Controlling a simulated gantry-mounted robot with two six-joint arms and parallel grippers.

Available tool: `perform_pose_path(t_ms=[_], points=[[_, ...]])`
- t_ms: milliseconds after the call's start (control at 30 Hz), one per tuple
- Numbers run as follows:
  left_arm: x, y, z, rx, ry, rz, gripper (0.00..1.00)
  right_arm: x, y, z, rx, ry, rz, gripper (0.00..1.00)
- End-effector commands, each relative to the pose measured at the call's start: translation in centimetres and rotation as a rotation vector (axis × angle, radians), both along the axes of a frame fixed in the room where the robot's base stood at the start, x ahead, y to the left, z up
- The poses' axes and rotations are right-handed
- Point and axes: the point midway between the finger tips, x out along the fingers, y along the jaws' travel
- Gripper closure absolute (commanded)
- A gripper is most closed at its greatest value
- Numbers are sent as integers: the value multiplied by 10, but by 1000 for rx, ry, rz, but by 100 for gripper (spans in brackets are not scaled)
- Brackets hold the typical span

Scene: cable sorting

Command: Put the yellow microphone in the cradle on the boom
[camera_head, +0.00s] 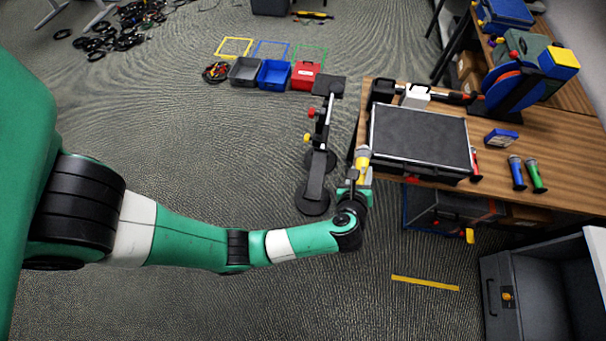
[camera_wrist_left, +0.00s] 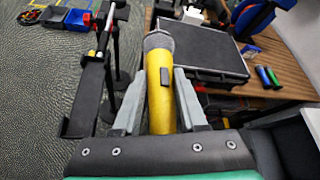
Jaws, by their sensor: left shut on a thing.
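The yellow microphone (camera_head: 362,165) is held in my left gripper (camera_head: 358,181), its grey mesh head pointing away from the wrist. In the left wrist view the yellow microphone (camera_wrist_left: 160,92) lies between the two grey fingers of my left gripper (camera_wrist_left: 158,100), which are shut on its body. The black boom stand (camera_head: 320,150), with red and yellow knobs and round bases, stands on the floor just left of the gripper. It also shows left of the microphone in the left wrist view (camera_wrist_left: 88,98). I cannot make out the cradle clearly. My right gripper is not in view.
A wooden table (camera_head: 555,150) to the right carries a black case (camera_head: 420,137), and blue (camera_head: 516,172) and green (camera_head: 537,175) microphones. Grey, blue and red bins (camera_head: 274,74) stand on the floor behind. A grey drawer unit (camera_head: 498,290) is at lower right.

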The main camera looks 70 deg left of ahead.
Motion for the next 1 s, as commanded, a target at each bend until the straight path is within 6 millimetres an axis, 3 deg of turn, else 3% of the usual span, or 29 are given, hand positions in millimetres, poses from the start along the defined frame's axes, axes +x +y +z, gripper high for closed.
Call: perform_pose_path(t_ms=[167,367,500,633,867,1000], points=[[-22,23,-12,0,5,6,100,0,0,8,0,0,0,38],[-62,66,-38,0,5,10,100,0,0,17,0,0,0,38],[-79,85,-72,0,5,7,100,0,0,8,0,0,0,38],[-87,95,-87,0,2,5,100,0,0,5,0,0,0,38],[-92,100,-95,0,1,4,100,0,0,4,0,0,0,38],[-95,103,-121,0,4,1,100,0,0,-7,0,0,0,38]])
